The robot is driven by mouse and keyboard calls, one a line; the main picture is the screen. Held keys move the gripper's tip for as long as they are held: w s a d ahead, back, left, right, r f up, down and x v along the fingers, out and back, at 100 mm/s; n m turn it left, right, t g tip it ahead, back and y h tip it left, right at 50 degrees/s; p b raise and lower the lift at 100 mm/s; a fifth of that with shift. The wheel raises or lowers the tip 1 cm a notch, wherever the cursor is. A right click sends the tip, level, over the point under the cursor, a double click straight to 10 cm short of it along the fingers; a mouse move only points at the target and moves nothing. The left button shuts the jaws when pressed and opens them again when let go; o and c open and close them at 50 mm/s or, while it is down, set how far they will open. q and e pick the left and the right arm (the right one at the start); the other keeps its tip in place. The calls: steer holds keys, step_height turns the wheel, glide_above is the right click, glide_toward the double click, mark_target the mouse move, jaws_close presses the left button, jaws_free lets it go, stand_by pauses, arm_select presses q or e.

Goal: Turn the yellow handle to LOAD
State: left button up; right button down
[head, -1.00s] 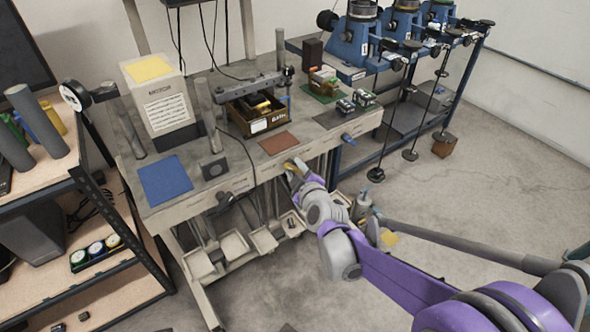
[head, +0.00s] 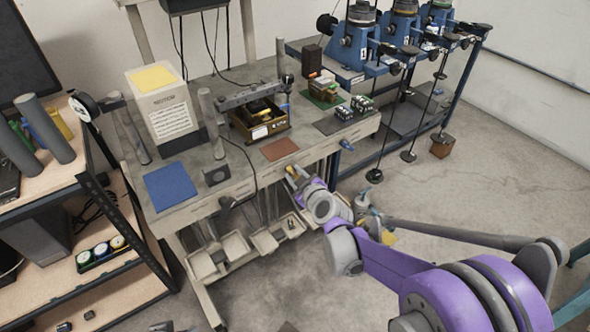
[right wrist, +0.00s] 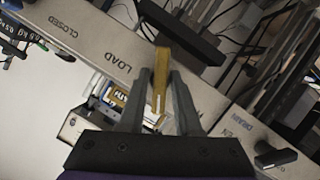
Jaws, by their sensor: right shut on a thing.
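The yellow handle (right wrist: 160,82) stands out from the pale front panel (right wrist: 104,52) in the right wrist view. The word LOAD (right wrist: 119,65) is printed on the panel to the left of the handle, and CLOSED is further up and left. My right gripper (right wrist: 161,76) is shut on the handle, one grey finger on each side. In the head view my right gripper (head: 294,177) is at the front edge of the workbench (head: 225,190), and a small part of the yellow handle shows there. The handle's pivot is not clear.
A dark handle (right wrist: 275,157) sits near the word DRAIN (right wrist: 258,135) in the right wrist view. A blue handle (head: 346,144) sticks out of the bench front to the right. Trays (head: 235,246) hang below the bench. A shelf rack (head: 105,285) stands left. The floor at right is open.

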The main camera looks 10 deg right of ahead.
steer(key=shift+d+r+m+y+p, duration=0.1)
steer(key=shift+r+m+y+p, duration=0.05)
steer(key=shift+m+y+p, duration=0.45)
steer(key=shift+m+g, duration=0.4)
steer(key=shift+m, duration=0.3)
steer(key=shift+d+m+g+y, duration=0.1)
steer(key=shift+m+g+y, duration=0.2)
steer(key=shift+m+y, duration=0.85)
steer(key=shift+f+m+y, duration=0.25)
steer(key=shift+m+y, duration=0.5)
steer(key=shift+m, duration=0.5)
steer(key=shift+m+g+y+b, duration=0.3)
steer(key=shift+m+y+b, duration=0.55)
steer(key=shift+m, duration=0.45)
steer(key=c, duration=0.8)
jaws_free()
